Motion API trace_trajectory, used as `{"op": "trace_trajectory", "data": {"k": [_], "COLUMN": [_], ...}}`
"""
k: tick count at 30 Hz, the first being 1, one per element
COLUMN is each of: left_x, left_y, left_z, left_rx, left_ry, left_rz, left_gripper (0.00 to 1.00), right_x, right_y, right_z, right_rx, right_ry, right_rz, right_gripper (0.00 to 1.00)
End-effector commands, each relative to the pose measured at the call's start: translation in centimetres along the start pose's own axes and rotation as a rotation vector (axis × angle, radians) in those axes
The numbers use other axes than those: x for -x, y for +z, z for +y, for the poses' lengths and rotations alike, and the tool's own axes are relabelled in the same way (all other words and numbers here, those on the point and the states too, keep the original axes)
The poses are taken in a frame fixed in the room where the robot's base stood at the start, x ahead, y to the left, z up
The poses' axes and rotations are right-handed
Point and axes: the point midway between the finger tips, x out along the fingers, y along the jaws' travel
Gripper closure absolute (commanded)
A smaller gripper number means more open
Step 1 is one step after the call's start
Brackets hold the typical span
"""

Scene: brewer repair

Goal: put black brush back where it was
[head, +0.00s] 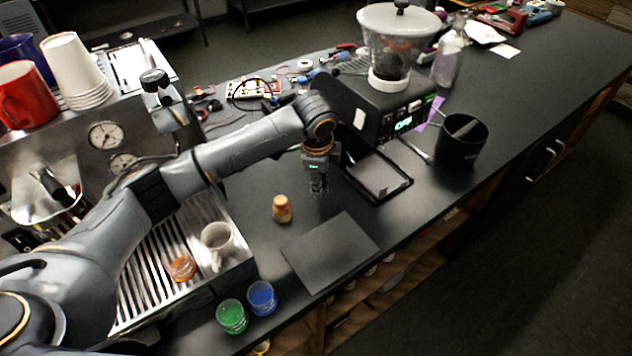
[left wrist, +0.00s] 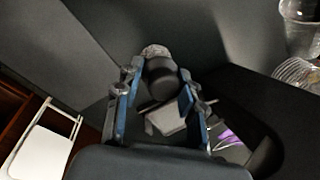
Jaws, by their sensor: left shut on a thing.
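My left gripper (head: 319,185) hangs above the counter, between the grinder's black tray and the dark mat. In the left wrist view, its blue-lined fingers (left wrist: 155,98) are closed around the rounded black handle of the black brush (left wrist: 160,78). Greyish bristles show beyond the handle. In the head view the brush cannot be told apart from the dark gripper. My right gripper is not in view.
A black tray (head: 400,187) lies before the grinder (head: 375,115). A black container (head: 461,150) stands to its right, and a flat dark mat (head: 330,250) lies nearer. A small wooden-looking object (head: 282,210) stands by the mat. Coloured cups (head: 232,316) stand near the front edge.

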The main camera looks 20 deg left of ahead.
Motion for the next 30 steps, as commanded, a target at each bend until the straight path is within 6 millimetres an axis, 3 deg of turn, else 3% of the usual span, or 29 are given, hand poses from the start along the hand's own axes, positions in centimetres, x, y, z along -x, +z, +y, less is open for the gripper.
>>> {"op": "trace_trajectory", "data": {"k": [4,12,23,24,27,30], "left_x": [-1.0,-4.2,-4.6,-4.7,-4.6,-4.6], "left_y": [0.7,0.8,0.8,0.8,0.8,0.8], "left_z": [-0.3,0.3,0.4,0.4,0.4,0.4], "left_rx": [0.001,-0.001,-0.001,-0.001,-0.001,-0.001], "left_ry": [0.001,0.0,0.0,0.0,0.0,0.0], "left_rz": [-0.002,-0.001,0.0,0.0,0.0,0.0], "left_gripper": [0.86,0.86,0.86,0.59,0.39,0.38], "right_x": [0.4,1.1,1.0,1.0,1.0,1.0], "right_y": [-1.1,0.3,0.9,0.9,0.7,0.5], "right_z": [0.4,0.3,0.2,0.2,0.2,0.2], "right_rx": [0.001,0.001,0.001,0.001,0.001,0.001], "right_ry": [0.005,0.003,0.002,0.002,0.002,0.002], "right_rz": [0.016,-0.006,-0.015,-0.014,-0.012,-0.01], "right_gripper": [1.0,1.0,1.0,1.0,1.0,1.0]}}
